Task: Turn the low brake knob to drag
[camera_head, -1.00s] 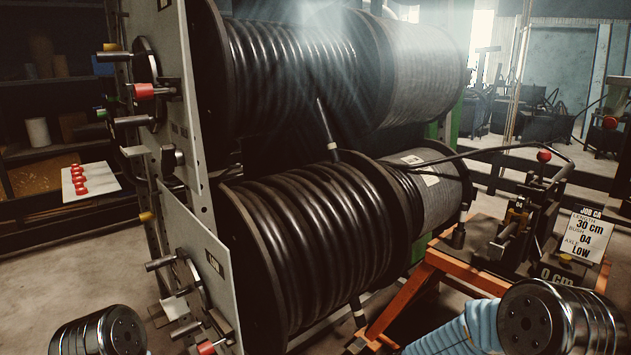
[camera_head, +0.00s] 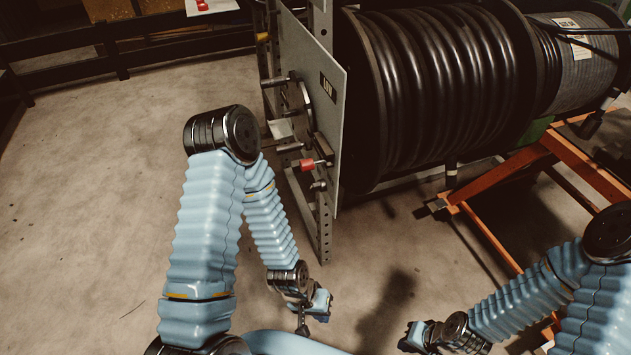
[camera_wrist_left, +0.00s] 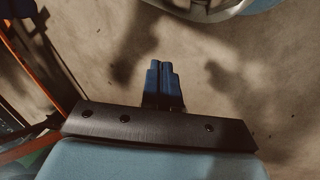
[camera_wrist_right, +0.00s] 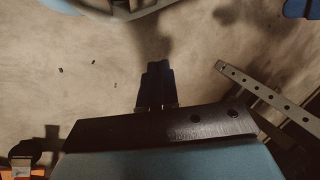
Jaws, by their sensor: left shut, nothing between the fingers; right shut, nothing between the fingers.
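The low reel's side plate (camera_head: 328,130) has a LOW label (camera_head: 328,88) in the head view. A red-tipped knob (camera_head: 307,165) sticks out to the left from its lower part. Dark cylindrical handles (camera_head: 275,80) and a small pale plate (camera_head: 281,129) are above it. I cannot tell from the marks which setting the brake is at. My left gripper (camera_wrist_left: 164,66) is shut and empty, hanging low over the floor, below and apart from the knob. My right gripper (camera_wrist_right: 157,68) is shut and empty, further right over the floor.
The low reel of black hose (camera_head: 440,90) stands right of the plate. A perforated rack post (camera_head: 324,225) reaches the floor beneath the knob. An orange frame (camera_head: 490,235) stands at the right. The floor left of the rack (camera_head: 110,180) is clear.

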